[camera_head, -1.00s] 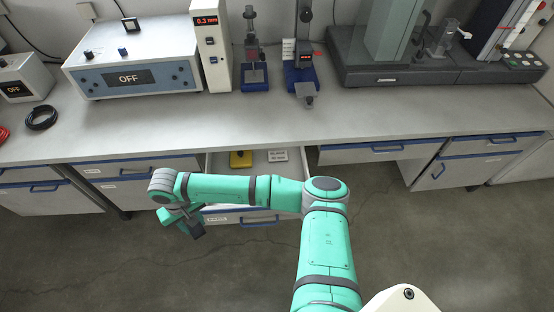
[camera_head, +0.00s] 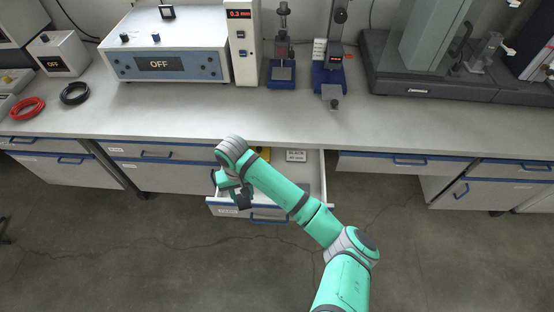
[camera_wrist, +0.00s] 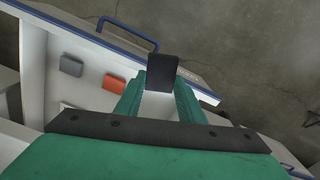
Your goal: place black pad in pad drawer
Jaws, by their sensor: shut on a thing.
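My gripper (camera_wrist: 160,98) is shut on the black pad (camera_wrist: 162,72), which sticks out past the fingertips in the wrist view. In the head view the dark pad (camera_head: 244,199) hangs below my wrist, over the left front part of the open pad drawer (camera_head: 323,172). In the wrist view the drawer (camera_wrist: 33,70) shows with its blue-edged front beyond the pad. A grey pad (camera_wrist: 71,66) and an orange-red pad (camera_wrist: 115,83) lie in it, left of my gripper. The pad looks apart from the drawer floor. My arm hides part of the drawer.
Inside the drawer, a label reading BLACK (camera_head: 296,156) and a yellow item (camera_head: 265,153) show near the back. The worktop (camera_head: 190,118) overhangs behind. Closed drawers (camera_head: 160,155) flank it on the left. The floor (camera_head: 150,260) in front is clear.

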